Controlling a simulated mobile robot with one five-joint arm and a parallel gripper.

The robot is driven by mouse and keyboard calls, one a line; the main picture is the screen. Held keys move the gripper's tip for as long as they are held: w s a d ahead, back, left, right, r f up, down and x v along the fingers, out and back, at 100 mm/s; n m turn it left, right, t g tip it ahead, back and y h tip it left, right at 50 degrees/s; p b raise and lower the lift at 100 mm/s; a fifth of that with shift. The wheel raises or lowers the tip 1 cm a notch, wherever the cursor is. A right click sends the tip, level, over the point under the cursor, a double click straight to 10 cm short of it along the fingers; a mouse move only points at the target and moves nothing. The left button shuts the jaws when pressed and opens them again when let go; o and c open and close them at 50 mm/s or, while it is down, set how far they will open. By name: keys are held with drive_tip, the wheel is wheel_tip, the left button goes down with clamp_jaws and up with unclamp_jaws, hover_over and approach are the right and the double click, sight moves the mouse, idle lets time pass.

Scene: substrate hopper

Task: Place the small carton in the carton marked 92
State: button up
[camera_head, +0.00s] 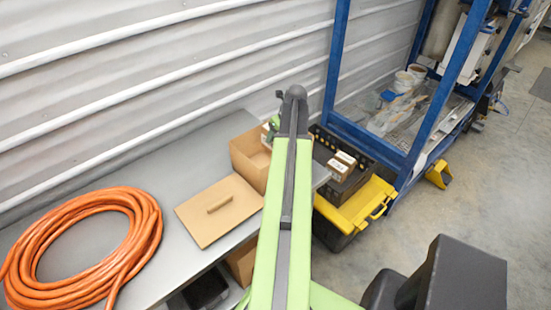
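An open brown cardboard carton (246,158) stands on the grey bench, its right side hidden behind my arm. No number can be read on it. My gripper (270,128) is mostly hidden behind the end of my arm, above the right part of this carton; only a bit of green and dark parts shows. I cannot tell whether it is open or shut, or whether it holds anything. Small brown cartons (341,166) with pale labels sit in a black crate (326,139), right of my arm. I cannot tell which one the task means.
A tan board (218,209) with a handle lies before the open carton. A coiled orange hose (143,232) fills the bench's left. Another carton (241,262) stands below the bench. A yellow-and-black toolbox (358,208) and a blue frame (428,122) stand on the right.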

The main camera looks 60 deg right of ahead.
drive_tip(key=shift+f+b, duration=2.75)
drive_tip(key=shift+f, duration=0.85)
drive_tip(key=o, duration=1.6)
drive_tip(key=shift+r, duration=0.1)
drive_tip(key=shift+r, duration=0.1)
drive_tip(key=shift+r+p, duration=0.3)
drive_tip(key=shift+p, duration=0.2)
drive_tip(key=p+v, duration=1.1)
drive_tip(key=shift+s+a+r, duration=0.1)
drive_tip(key=shift+s+r, duration=0.05)
drive_tip(key=shift+r, duration=0.25)
drive_tip(key=shift+f, duration=0.1)
